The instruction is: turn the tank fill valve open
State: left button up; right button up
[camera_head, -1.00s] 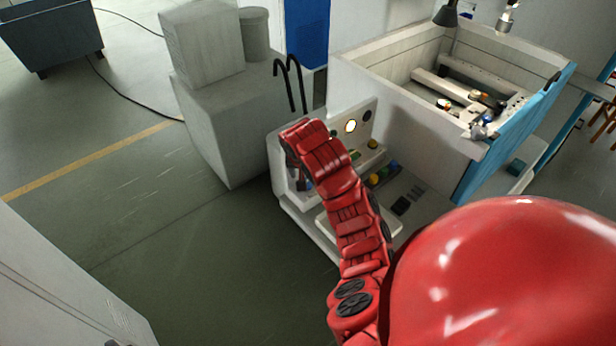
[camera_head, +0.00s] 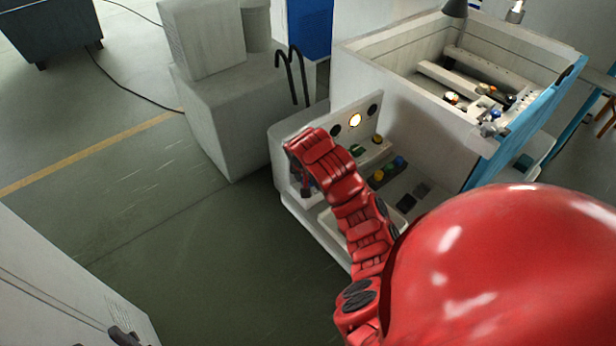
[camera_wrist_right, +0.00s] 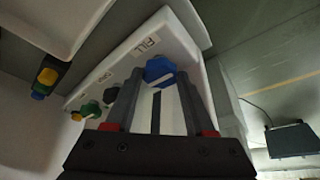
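The tank fill valve is a blue knob (camera_wrist_right: 160,72) on a white panel (camera_wrist_right: 203,85), beside a "FILL" label, in the right wrist view. My right gripper (camera_wrist_right: 158,82) is open, its two dark fingers reaching toward the knob with tips near its two sides. I cannot tell whether they touch it. A pale bar or mark shows below the knob between the fingers. My left gripper is not in view.
A green knob (camera_wrist_right: 90,109) sits on the same panel, left of the fingers. The white open tank (camera_head: 400,105) stands behind right, a grey cabinet (camera_head: 225,120) left.

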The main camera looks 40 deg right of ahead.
grip_shut()
jog(key=shift+n, duration=0.3)
jog(key=n+b, duration=0.1)
jog(key=n+y+b, duration=0.1)
jog(key=n, duration=0.1)
jog(key=n+t+y+b, duration=0.1)
jog(key=n, duration=0.1)
jog(key=shift+d, duration=0.35)
jog(key=shift+n+y, duration=0.4)
jog(key=shift+n, duration=0.7)
jog(key=shift+d+r+n+y, duration=0.1)
jog(key=shift+n+y, duration=0.3)
jog(key=shift+n, duration=0.5)
jog(key=n, duration=0.2)
jog(key=n+y, duration=0.1)
jog(key=n, duration=0.1)
jog(key=shift+d+n+y, duration=0.15)
jog(key=shift+n+y, duration=0.15)
jog(key=shift+w+d+n+g+y+p, duration=0.1)
jog(key=shift+n+g+y+p, duration=0.25)
jog(key=shift+n, duration=0.65)
jog(key=shift+w+n+g+y+p, duration=0.1)
jog(key=shift+n+g+y+p, duration=0.2)
jog(key=shift+n, duration=0.7)
jog(key=shift+s, duration=0.1)
